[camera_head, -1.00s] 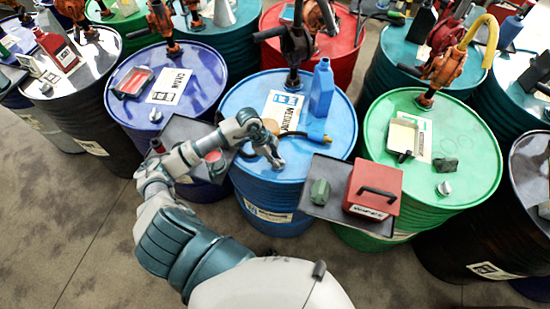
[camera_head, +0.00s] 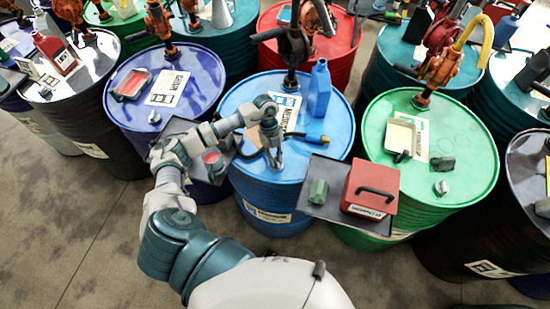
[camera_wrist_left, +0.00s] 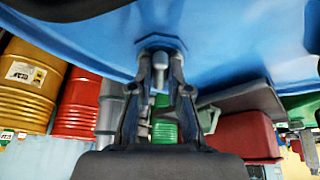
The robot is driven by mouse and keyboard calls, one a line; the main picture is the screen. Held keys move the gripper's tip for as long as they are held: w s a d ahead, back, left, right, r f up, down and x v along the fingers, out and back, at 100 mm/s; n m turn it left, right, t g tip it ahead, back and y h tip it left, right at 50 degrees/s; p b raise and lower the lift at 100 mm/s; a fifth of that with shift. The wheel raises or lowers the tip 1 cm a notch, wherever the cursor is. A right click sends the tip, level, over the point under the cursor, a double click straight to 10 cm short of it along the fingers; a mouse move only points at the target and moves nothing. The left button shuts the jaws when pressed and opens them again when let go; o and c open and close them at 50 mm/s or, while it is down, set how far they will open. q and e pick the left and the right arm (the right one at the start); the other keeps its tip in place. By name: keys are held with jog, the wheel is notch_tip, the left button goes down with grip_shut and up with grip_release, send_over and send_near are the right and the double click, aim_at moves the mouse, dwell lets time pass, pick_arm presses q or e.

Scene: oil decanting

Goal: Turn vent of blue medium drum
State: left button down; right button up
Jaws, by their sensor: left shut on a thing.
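The blue medium drum (camera_head: 330,170) stands in the middle of the head view, with a white label on its top. It fills the upper part of the left wrist view (camera_wrist_left: 230,40). My left gripper (camera_head: 276,163) points down at the front part of the drum's top. In the left wrist view, its two fingers (camera_wrist_left: 160,80) stand on either side of the small grey vent (camera_wrist_left: 160,60) and are shut on it. In the head view the fingers hide the vent. My right gripper is not in view.
A tray with a red box (camera_head: 372,188) and a green canister (camera_head: 318,192) juts out at the front right. Other drums stand close around.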

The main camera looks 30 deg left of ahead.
pick_arm(q)
jog(key=m, duration=0.2)
jog(key=m+y+b, duration=0.1)
jog(key=m, duration=0.1)
jog(key=shift+w+d+r+g, duration=0.1)
jog(key=shift+w+g, duration=0.25)
jog(key=shift+g, duration=0.05)
jog(key=shift+d+m+y+b, duration=0.1)
jog(key=shift+m+y+b, duration=0.3)
jog(key=shift+m, duration=0.7)
jog(key=c, duration=1.1)
grip_release()
jog(key=shift+w, duration=0.1)
